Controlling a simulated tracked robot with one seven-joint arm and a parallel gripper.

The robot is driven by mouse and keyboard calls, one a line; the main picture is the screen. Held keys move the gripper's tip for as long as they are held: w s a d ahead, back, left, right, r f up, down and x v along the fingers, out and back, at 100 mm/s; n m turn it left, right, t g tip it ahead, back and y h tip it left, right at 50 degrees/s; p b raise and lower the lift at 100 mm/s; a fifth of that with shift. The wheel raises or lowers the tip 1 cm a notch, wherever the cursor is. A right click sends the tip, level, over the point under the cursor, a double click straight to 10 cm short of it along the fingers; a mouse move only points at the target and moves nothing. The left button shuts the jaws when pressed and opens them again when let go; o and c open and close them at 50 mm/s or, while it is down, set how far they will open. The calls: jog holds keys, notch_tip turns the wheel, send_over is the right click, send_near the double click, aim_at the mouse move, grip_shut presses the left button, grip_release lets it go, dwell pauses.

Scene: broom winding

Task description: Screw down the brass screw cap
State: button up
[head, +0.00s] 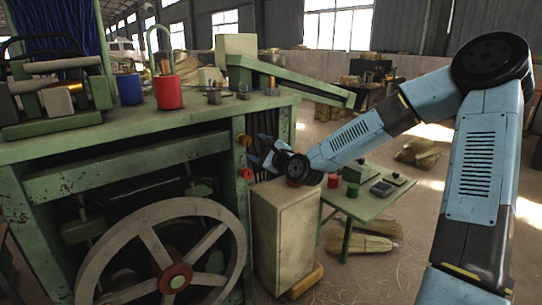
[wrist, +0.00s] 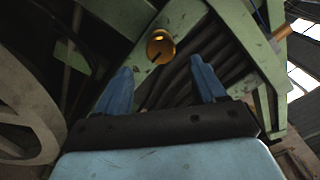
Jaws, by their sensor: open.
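The brass screw cap (wrist: 161,46) is in the wrist view, round and yellow with a dark slot or gap, against a green post of the machine. In the head view a small yellow knob (head: 244,140) on the green post looks like the same cap, but I cannot be sure. My gripper (wrist: 162,66) is open, its two blue fingers apart with nothing between them. The cap shows just beyond the fingertips, roughly centred between them. In the head view my gripper (head: 260,151) is beside the post, right of the yellow knob. The thread behind the cap is hidden.
A red knob (head: 246,173) sits below the yellow one. A beige cabinet (head: 283,235) stands under my gripper. A large spoked wheel (head: 170,262) is at the left. A small green table (head: 372,205) with small items stands at the right. Dark hoses or slats (wrist: 195,75) lie behind the cap.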

jog(key=v, duration=0.6)
jog(key=shift+s, duration=0.25)
jog(key=shift+d+f, duration=0.1)
jog(key=shift+d, duration=0.05)
